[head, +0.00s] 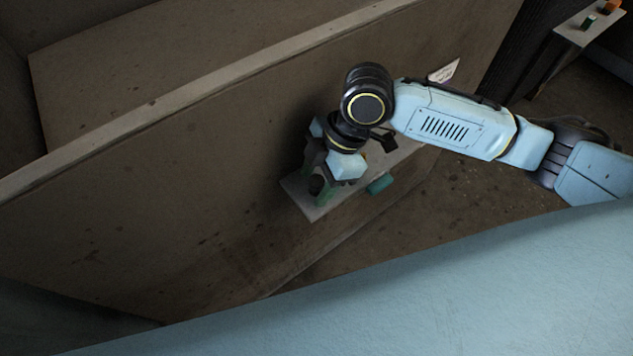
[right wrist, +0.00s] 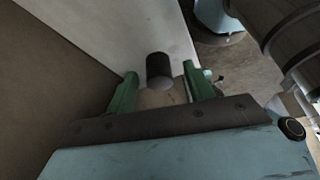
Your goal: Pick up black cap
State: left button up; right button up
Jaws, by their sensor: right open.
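The black cap (right wrist: 159,68) is a short dark cylinder on a pale grey surface. In the right wrist view it sits between the two green fingertips of my right gripper (right wrist: 160,72), with pale gaps showing on both sides. The jaws are open and not closed on it. In the head view my right gripper (head: 320,188) points down over the near end of a narrow grey shelf (head: 308,210). A dark shape, the cap (head: 316,184), shows between the fingers there. My left gripper is not in view.
A large brown panel (head: 190,170) stands close beside the shelf on the left. A teal object (head: 380,183) is at the shelf's right edge. Another small table (head: 578,32) at the top right holds green and orange items. Bare floor (head: 450,190) lies right of the shelf.

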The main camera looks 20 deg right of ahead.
jog(key=shift+c, duration=0.4)
jog(key=c, duration=0.9)
jog(key=shift+c, duration=0.4)
jog(key=shift+r, duration=0.1)
